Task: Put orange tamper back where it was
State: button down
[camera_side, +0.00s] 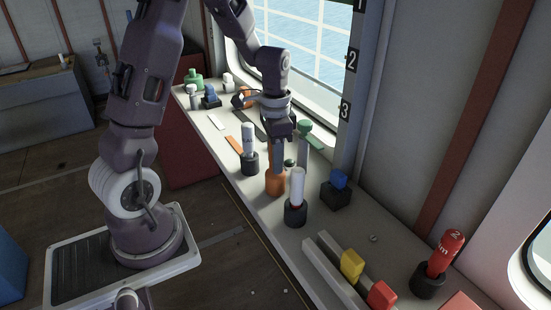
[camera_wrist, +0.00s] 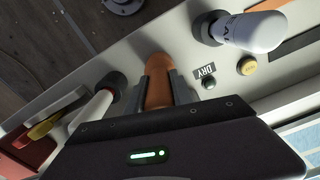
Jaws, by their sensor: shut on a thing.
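The orange tamper (camera_side: 275,183) is upright at the middle of the bench, between two white cylinders in black cups. My gripper (camera_side: 277,153) is above it, pointing down, with its fingers shut on the tamper's upper part. In the wrist view the orange tamper (camera_wrist: 157,88) sits between the two grey fingers of my gripper (camera_wrist: 159,78). Its lower end appears at or just above the bench top; I cannot tell whether it touches.
White cylinders in black cups stand close on both sides, one behind (camera_side: 249,145) and one in front (camera_side: 297,190). A blue block on a black base (camera_side: 338,185) is to the right. Rails (camera_side: 325,263) with yellow and red blocks and a red cylinder (camera_side: 443,252) are nearer the camera.

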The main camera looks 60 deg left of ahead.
jog(key=c, duration=1.1)
grip_release()
jog(key=shift+f, duration=0.1)
notch_tip(320, 180, up, 11)
jog(key=shift+r, duration=0.1)
jog(key=shift+s+d+r, duration=0.2)
jog(key=shift+d+r, duration=0.15)
jog(key=shift+r, duration=0.25)
jog(key=shift+s+d+r, duration=0.2)
jog(key=shift+d+r, duration=0.1)
jog(key=shift+r, duration=0.25)
jog(key=s+d+r+n+t, duration=0.3)
jog(key=s+d+t, duration=0.2)
jog(key=s+d, duration=0.7)
jog(key=s, duration=0.4)
jog(key=shift+s+d+r+t, duration=0.2)
jog(key=shift+s+r+t, duration=0.1)
